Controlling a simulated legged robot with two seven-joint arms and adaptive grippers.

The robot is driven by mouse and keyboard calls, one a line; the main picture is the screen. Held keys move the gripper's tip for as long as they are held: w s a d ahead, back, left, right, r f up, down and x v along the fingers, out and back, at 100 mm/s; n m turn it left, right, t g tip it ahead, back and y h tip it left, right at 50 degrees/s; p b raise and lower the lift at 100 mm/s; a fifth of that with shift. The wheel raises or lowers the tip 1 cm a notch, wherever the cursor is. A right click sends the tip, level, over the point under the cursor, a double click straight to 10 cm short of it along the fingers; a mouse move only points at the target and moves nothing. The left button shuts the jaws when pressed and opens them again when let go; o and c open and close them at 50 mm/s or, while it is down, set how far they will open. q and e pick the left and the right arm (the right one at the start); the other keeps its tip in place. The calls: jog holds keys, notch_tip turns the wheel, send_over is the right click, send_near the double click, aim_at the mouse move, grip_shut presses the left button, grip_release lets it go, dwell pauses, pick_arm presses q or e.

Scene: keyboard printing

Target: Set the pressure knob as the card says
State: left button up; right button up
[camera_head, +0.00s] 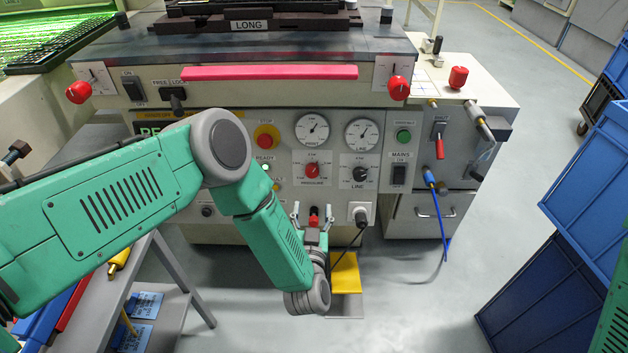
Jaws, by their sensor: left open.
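The red pressure knob (312,170) is on the machine's front panel, above the label PRESSURE, with scale marks around it. Its exact pointer setting is too small to read. My left gripper (313,213) is open, its fingers pointing up at the panel just below the pressure knob and apart from it. A small red part (314,220) shows between the fingers; I cannot tell whether it is touched. Blue cards (146,304) lie on the grey shelf at lower left, their text unreadable. My right gripper is not in view.
Beside the pressure knob is the black LINE knob (360,174), with two round gauges (312,130) above. A black plug (360,216) with a cable is right of my left gripper. Blue crates (590,180) stand at right. The floor between is clear.

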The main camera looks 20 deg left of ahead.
aim_at(312, 175)
pick_arm(q)
jog(key=b+x, duration=0.1)
jog(key=x, duration=0.3)
jog(key=b+x, duration=0.2)
jog(key=x, duration=0.2)
jog(key=b+x, duration=0.1)
jog(key=x, duration=0.3)
jog(key=shift+a, duration=0.45)
jog(key=shift+w, duration=0.5)
jog(key=shift+a, duration=0.1)
jog(key=c, duration=1.1)
